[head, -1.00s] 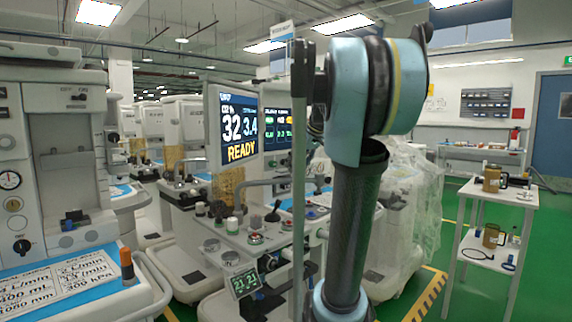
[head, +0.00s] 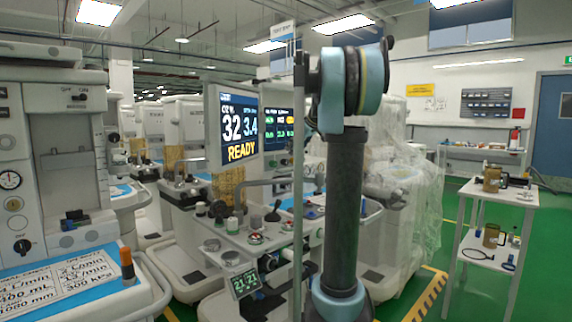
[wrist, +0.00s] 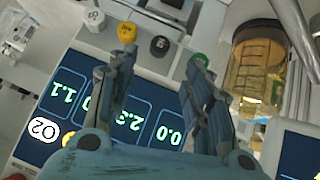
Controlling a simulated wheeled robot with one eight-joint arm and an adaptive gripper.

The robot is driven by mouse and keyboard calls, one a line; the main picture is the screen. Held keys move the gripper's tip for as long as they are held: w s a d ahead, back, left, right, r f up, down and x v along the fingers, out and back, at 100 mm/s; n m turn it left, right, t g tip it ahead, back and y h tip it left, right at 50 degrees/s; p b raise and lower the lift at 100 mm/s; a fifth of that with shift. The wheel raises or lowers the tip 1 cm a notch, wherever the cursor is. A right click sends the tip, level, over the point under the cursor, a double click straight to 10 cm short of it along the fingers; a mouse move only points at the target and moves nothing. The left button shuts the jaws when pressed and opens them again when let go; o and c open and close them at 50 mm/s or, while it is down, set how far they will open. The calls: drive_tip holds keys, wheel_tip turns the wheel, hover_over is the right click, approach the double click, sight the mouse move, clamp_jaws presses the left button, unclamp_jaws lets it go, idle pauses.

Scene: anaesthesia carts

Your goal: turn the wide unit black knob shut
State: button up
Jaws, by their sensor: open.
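A white knob (wrist: 95,18) ends the row at the left. My gripper (wrist: 158,65) is open and empty, its two fingers apart with the black knob in the gap between their tips in the picture. I cannot tell how far the tips are from the panel. In the head view my arm hides the gripper.
A lit screen (wrist: 130,118) with upside-down numbers lies beside the knobs. An amber canister (wrist: 250,68) stands right of the fingers. In the head view, a READY monitor (head: 238,128) is left of my arm, and a white trolley (head: 492,192) stands right on green floor.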

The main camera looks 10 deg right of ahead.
sight(286, 161)
drive_tip(key=x, duration=1)
drive_tip(key=shift+w+a+f, duration=0.1)
drive_tip(key=shift+w+f, duration=0.05)
drive_tip(key=shift+f, duration=0.15)
drive_tip(key=shift+c, duration=0.5)
drive_tip(key=c, duration=1)
